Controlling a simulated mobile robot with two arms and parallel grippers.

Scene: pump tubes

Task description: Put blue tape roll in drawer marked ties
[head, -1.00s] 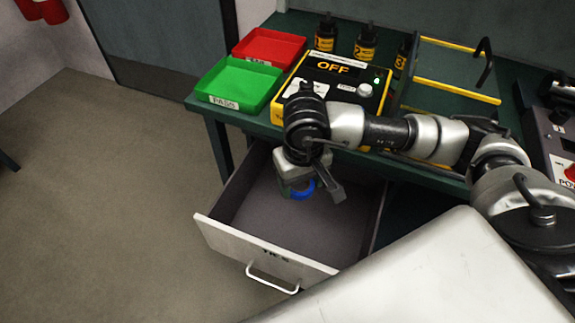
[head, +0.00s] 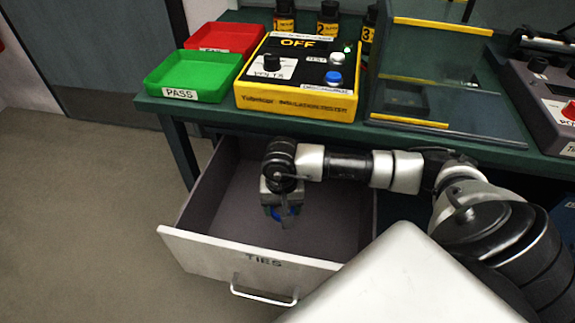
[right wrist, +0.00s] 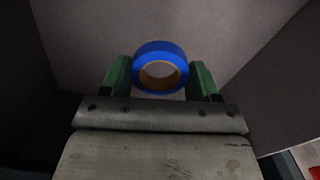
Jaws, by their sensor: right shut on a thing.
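The drawer marked TIES (head: 263,262) is pulled open under the bench and looks otherwise empty. My right gripper (head: 283,214) is down inside the drawer, pointing downward. It is shut on the blue tape roll (head: 277,213), which is mostly hidden behind the gripper in the head view. In the right wrist view the blue tape roll (right wrist: 161,68) sits between the two green fingers (right wrist: 160,78), with its brown core showing. Whether the roll touches the drawer floor cannot be told. My left gripper is not in view.
The green bench (head: 470,125) stands above the drawer. It holds a green PASS tray (head: 190,77), a red tray (head: 225,38), a yellow tester (head: 297,75), several small bottles and a clear guard with yellow edges (head: 440,75). Open floor lies left.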

